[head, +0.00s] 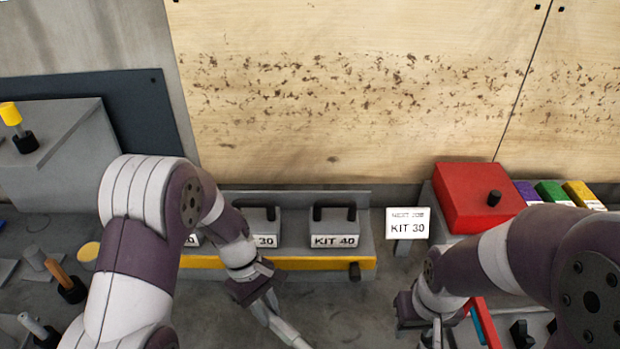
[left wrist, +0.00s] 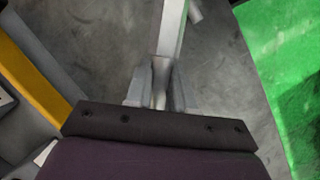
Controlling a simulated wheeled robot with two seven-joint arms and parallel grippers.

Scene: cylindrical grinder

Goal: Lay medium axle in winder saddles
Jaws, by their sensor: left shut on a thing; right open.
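My left gripper (head: 268,308) is low in the middle of the head view, over the grey bench in front of the kit rack. It is shut on a light grey metal axle (head: 288,332), which slants down to the right towards the bottom edge. In the left wrist view the gripper fingers (left wrist: 160,88) close around the axle (left wrist: 172,30), which runs up out of the picture. My right gripper (head: 436,338) is at the bottom edge, right of centre, open and partly cut off. I cannot make out the winder saddles in either view.
A grey rack with a yellow front strip (head: 318,263) holds kit blocks, including KIT 40 (head: 335,228). A sign (head: 408,224) reads KIT 30. A red box (head: 475,195) stands at right. Handled tools (head: 62,276) stand at left. A green surface (left wrist: 290,70) lies right in the wrist view.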

